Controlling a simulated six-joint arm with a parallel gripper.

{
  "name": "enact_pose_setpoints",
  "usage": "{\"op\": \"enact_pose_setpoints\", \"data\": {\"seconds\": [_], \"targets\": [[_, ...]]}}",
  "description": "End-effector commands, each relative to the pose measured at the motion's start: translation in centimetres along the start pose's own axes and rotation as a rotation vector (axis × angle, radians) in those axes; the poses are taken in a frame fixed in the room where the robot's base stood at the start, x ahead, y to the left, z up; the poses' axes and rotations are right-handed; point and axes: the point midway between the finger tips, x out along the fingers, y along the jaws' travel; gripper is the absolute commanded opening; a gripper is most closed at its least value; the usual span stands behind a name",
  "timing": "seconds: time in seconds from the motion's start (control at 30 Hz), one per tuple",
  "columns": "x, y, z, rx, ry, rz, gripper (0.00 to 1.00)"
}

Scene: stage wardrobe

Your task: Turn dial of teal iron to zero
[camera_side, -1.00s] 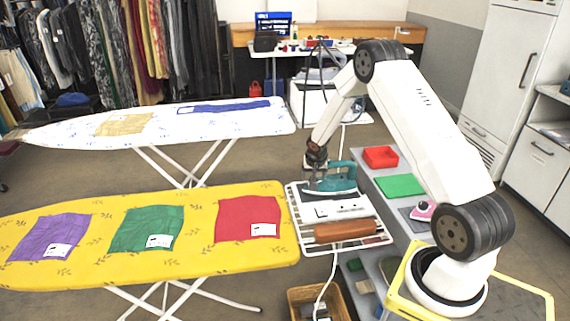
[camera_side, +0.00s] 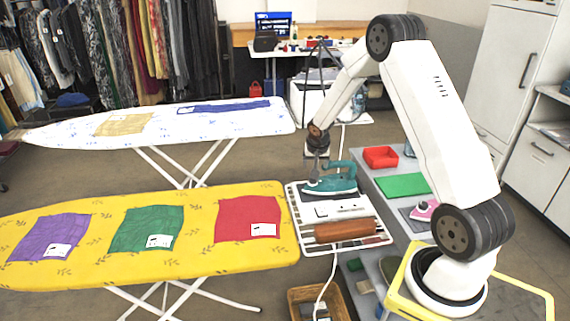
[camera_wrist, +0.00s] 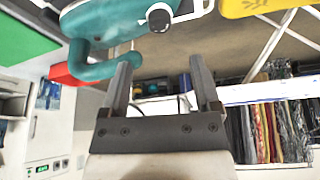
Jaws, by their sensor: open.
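The teal iron (camera_side: 332,181) stands on the white rack at the end of the yellow ironing board.
A brown roll (camera_side: 345,229) lies on the rack in front of the iron. The yellow ironing board (camera_side: 100,214) extends left.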

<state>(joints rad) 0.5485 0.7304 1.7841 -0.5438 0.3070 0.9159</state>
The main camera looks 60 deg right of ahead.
Motion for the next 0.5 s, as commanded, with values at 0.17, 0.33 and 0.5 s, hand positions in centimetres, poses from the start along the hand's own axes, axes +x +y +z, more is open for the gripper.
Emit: {"op": "enact_pose_setpoints", "data": {"seconds": [0.17, 0.33, 0.5], "targets": [[0.02, -0.03, -0.01, 0.005, -0.001, 0.002, 0.8], [0.08, -0.3, -0.04, 0.056, -0.006, 0.022, 0.8], [0.18, -0.81, -0.02, 0.167, -0.014, 0.068, 0.8]]}}
